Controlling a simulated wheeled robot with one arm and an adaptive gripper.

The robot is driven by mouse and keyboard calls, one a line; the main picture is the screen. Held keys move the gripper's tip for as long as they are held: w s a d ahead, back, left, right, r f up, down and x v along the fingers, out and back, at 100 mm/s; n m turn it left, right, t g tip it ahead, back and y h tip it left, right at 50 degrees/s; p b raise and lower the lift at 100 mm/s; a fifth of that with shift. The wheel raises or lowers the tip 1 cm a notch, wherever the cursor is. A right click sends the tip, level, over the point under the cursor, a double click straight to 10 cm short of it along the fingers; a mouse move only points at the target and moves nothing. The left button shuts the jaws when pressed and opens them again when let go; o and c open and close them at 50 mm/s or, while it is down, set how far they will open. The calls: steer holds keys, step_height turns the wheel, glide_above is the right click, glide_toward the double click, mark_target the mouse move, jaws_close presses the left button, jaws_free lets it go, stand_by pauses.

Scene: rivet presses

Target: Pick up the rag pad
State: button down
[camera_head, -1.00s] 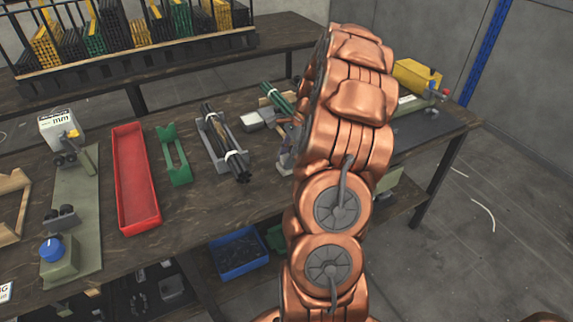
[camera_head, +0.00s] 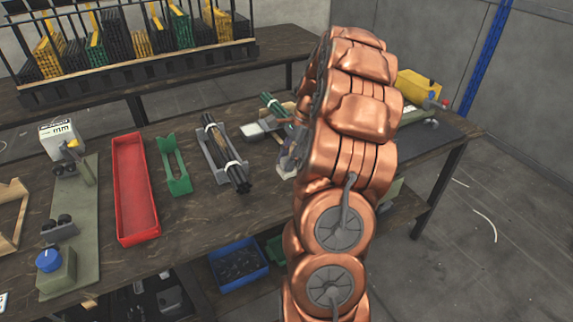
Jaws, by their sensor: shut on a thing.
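My gripper (camera_head: 290,152) shows only in part, at the left side of my copper-coloured arm, over the right part of the dark workbench. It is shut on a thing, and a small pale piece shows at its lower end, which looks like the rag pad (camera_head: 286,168). The pad's outline is mostly hidden by the gripper and arm. I cannot tell whether the pad touches the bench.
Left of my gripper stand a grey cradle with black rods (camera_head: 226,154), a green holder (camera_head: 174,164) and a red tray (camera_head: 134,190). A grey block (camera_head: 256,132) and green rods (camera_head: 272,105) lie close behind it. A yellow object (camera_head: 418,84) stands at right.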

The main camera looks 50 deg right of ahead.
steer(key=s+a+b, duration=0.1)
steer(key=s+a, duration=0.2)
steer(key=s, duration=0.4)
steer(key=s+a+r, duration=0.1)
steer(key=s+a, duration=0.2)
steer(key=s, duration=0.4)
steer(key=shift+s+r+b, duration=0.25)
steer(key=shift+b, duration=0.15)
steer(key=c, duration=1.4)
jaws_free()
steer(key=c, duration=0.4)
